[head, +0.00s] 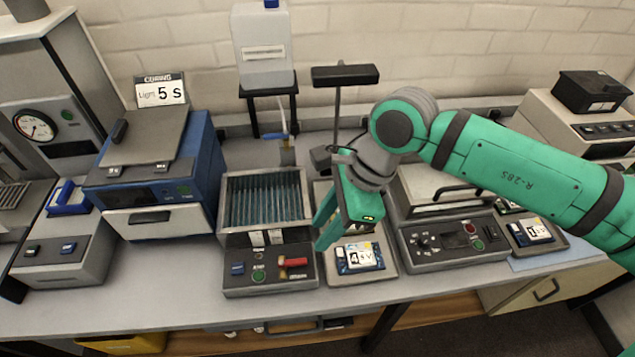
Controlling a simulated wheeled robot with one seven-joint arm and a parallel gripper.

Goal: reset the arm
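My green arm (530,165) reaches in from the right edge of the head view and bends down at a grey wrist. My gripper (318,236) hangs at the arm's end, pointing down and to the left. Its two green fingers look spread apart, with nothing visible between them. It is in front of the gap between the ribbed open box (225,208) and the tray with the "4" card (362,256). Its exact height above the bench cannot be told.
A blue machine (205,170) with a "Light 5 s" sign stands left, beside a gauge unit (35,126). A white bottle (263,55) stands on a black stand behind. A grey control unit (450,240) is right of the gripper. The bench's front strip (190,312) is clear.

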